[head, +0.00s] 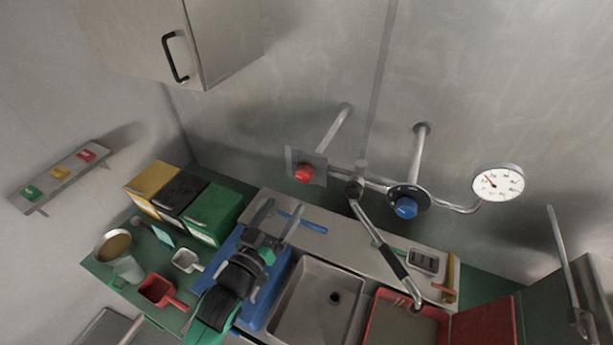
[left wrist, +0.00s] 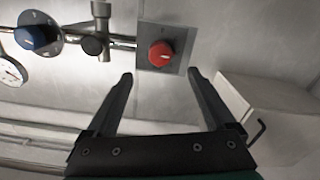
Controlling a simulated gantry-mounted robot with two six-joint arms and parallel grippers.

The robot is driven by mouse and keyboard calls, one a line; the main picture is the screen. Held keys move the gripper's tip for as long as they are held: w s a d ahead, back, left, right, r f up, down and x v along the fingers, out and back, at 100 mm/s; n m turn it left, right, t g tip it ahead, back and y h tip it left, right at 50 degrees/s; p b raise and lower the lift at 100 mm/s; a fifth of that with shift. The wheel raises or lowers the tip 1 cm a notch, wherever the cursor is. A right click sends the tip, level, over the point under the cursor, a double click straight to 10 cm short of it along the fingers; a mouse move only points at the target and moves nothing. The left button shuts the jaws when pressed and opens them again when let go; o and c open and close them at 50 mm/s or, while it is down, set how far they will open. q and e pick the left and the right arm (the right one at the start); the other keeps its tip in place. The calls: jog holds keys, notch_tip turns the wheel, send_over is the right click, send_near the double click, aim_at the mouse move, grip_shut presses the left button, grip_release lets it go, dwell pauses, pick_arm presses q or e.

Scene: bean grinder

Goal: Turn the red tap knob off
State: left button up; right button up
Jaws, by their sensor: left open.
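The red tap knob (head: 304,174) sits on a square grey plate on the back wall, left of the faucet in the head view. In the left wrist view the red knob (left wrist: 161,54) is at upper centre, beyond the fingertips. My left gripper (head: 277,214) is open and empty, below and left of the knob in the head view. Its two fingers (left wrist: 160,78) point toward the knob and are apart from it. The blue knob (head: 405,207) is on a round dark plate to the right. My right gripper is not in view.
A faucet spout (head: 385,252) hangs over the sink (head: 318,305). A gauge (head: 498,182) is at the right. Yellow, black and green boxes (head: 213,212) stand at the left. A wall cabinet (head: 222,40) is above. The wall around the red knob is clear.

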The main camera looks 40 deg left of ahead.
aim_at(302, 178)
pick_arm(q)
jog(key=x, duration=1.1)
jog(key=shift+w+a, duration=0.1)
jog(key=shift+w, duration=0.2)
jog(key=shift+c, duration=0.3)
jog(key=c, duration=1.3)
